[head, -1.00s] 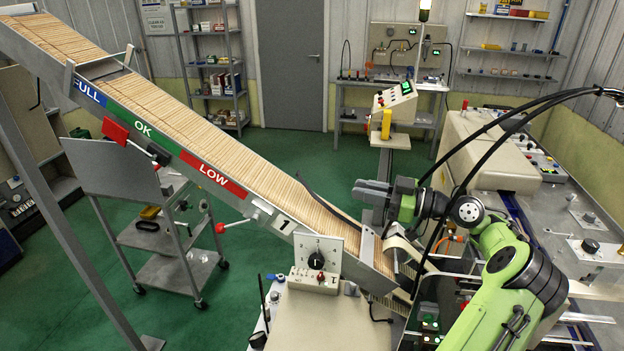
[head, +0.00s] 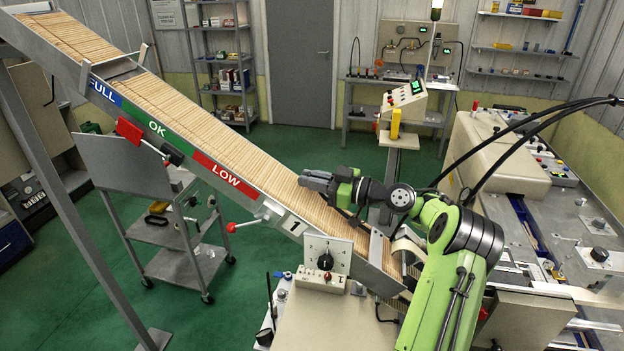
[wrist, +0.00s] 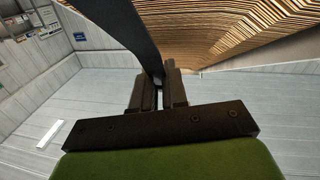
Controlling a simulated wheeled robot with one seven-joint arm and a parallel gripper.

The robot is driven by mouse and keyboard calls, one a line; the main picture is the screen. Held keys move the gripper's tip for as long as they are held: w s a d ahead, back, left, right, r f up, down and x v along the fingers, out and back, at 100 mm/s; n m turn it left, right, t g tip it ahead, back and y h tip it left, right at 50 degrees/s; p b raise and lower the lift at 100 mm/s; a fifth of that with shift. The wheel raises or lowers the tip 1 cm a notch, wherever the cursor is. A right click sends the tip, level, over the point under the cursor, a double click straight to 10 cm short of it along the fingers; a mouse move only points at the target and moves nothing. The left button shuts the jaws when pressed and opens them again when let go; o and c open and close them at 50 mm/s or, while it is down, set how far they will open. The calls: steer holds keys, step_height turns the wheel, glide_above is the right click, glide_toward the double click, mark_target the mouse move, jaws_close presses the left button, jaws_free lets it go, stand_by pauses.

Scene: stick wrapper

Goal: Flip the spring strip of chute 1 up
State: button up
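The chute 1 spring strip (head: 359,224) is a thin dark band low on the sloping chute, just above the metal crosspiece at its lower end. In the head view my gripper hides its upper part. My gripper (head: 316,181) is over the stack of sticks, fingers pointing up the slope to the left. In the wrist view the dark strip (wrist: 122,28) runs from the top edge down to the fingertips (wrist: 158,90). The fingers are close together with a narrow gap. I cannot tell whether the strip's end is pinched between them or passes against them.
Sticks (head: 215,135) fill the chute (head: 250,188). A dial box (head: 325,256) stands beside its lower end. A red-knobbed lever (head: 232,227) sticks out from its side. A grey cart (head: 180,262) stands behind. Black cables (head: 520,125) loop above my arm.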

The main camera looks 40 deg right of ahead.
jaws_close()
steer(key=shift+w, duration=0.15)
stand_by(1.1)
